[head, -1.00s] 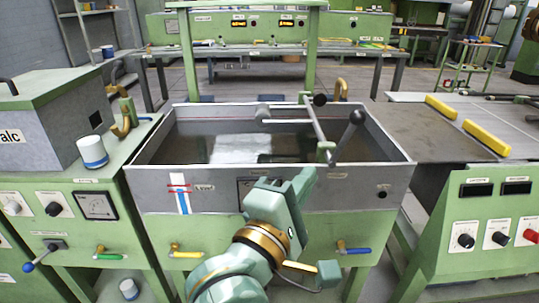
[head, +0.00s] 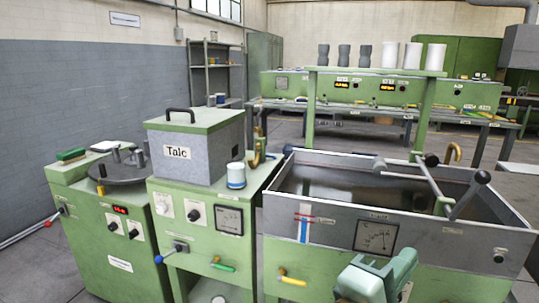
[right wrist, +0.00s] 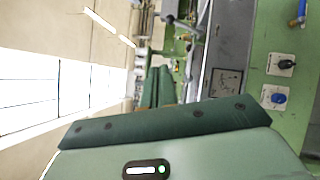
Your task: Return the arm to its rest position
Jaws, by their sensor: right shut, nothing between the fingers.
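My right gripper (head: 398,268) shows at the bottom of the head view, in front of the lower part of the water tank and its dial. In the right wrist view its two green fingers (right wrist: 155,88) lie together with nothing between them. The hand's body fills the lower part of that view. My left gripper is in neither view.
The grey open tank (head: 345,217) stands at the right, with a roller frame and black-knobbed handles (head: 455,195) over it. A round-topped machine (head: 110,170) is farther left.

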